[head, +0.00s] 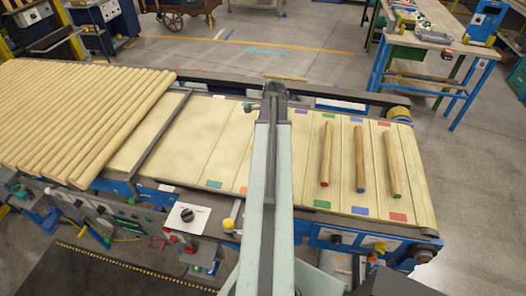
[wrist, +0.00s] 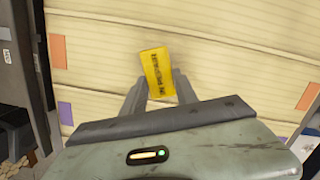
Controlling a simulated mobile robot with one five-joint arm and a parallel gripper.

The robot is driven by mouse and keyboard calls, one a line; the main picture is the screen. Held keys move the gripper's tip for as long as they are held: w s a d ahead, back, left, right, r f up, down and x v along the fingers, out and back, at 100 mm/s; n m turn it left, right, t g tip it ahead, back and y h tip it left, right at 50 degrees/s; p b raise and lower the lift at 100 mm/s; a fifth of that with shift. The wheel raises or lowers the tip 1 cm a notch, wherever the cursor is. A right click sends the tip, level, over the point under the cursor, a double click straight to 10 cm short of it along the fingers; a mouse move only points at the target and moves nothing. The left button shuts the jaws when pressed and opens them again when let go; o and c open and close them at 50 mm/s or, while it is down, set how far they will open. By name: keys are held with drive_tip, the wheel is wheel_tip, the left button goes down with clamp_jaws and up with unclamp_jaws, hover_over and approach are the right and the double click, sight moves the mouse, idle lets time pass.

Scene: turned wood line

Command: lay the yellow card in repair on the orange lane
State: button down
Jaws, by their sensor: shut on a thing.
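My gripper (wrist: 160,80) is shut on the yellow card (wrist: 157,65), a small card with dark print. The card sticks out past the fingertips. In the wrist view it appears over the orange lane (wrist: 225,80), between an orange patch (wrist: 58,52) on the left and another (wrist: 308,96) on the right. I cannot tell whether the card touches the lane. In the head view, the near orange patch (head: 241,190) shows just left of my arm, which covers much of that lane. The gripper and card cannot be made out there.
Three turned rods lie on lanes right of my arm: one red-ended (head: 326,155), one blue-ended (head: 359,160) and one green-ended (head: 391,165). Many plain rods (head: 75,110) fill the left of the line. A dark crossbar (head: 160,133) spans the bed. A control panel (head: 187,217) stands in front.

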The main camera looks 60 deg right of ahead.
wheel_tip(320, 180, down, 3)
drive_tip(key=shift+r+b, duration=0.2)
drive_tip(key=shift+b, duration=0.3)
drive_tip(key=shift+r, duration=0.25)
drive_tip(key=shift+a+f, duration=0.1)
drive_tip(key=shift+f, duration=0.2)
drive_tip(key=shift+s+a+f+b, duration=0.25)
drive_tip(key=shift+s+a+b, duration=0.1)
drive_tip(key=shift+b, duration=0.15)
drive_tip(key=c, duration=0.9)
unclamp_jaws()
drive_tip(key=shift+f, duration=0.1)
drive_tip(key=shift+c, duration=0.2)
wheel_tip(320, 180, up, 13)
drive_tip(key=d+p, duration=0.2)
drive_tip(key=p, duration=1.1)
drive_tip(key=shift+s, duration=0.3)
drive_tip(key=shift+a, duration=0.1)
